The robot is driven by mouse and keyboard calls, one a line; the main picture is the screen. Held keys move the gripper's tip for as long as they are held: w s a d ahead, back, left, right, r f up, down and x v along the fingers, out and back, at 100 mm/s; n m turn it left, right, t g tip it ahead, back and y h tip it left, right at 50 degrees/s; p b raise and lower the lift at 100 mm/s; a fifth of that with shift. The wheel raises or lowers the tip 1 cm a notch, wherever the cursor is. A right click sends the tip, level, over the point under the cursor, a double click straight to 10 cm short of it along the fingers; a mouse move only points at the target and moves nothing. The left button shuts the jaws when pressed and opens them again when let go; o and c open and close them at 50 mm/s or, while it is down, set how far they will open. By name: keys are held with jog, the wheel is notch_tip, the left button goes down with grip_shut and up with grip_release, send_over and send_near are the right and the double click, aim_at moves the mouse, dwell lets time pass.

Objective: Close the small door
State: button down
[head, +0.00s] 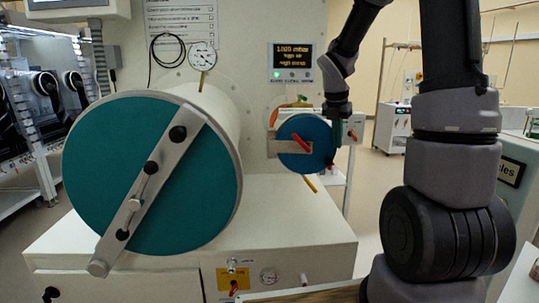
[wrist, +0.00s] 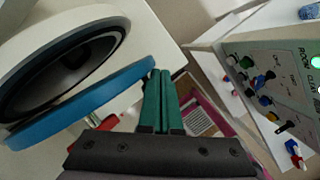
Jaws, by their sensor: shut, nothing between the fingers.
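The small door is a round blue disc (head: 302,158) with a red handle (head: 303,141), on the right side of the glovebox front in the head view. In the wrist view the blue door (wrist: 95,100) stands apart from the dark round opening (wrist: 70,62), with a gap between them, so it is ajar. My gripper (head: 337,133) is at the door's right edge in the head view. In the wrist view its green fingers (wrist: 159,76) are together and empty, close beside the door's edge. I cannot tell whether they touch it.
A large teal round door (head: 150,215) with a diagonal bar is left of the small door. A gauge (head: 203,56) and a lit display (head: 292,54) are above. A control panel (wrist: 275,75) with knobs stands at the right in the wrist view.

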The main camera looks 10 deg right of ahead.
jog(key=w, duration=0.2)
jog(key=w+d, duration=0.1)
jog(key=w, duration=0.1)
jog(key=shift+w, duration=0.25)
jog(key=shift+w+r, duration=0.1)
jog(key=shift+r, duration=0.1)
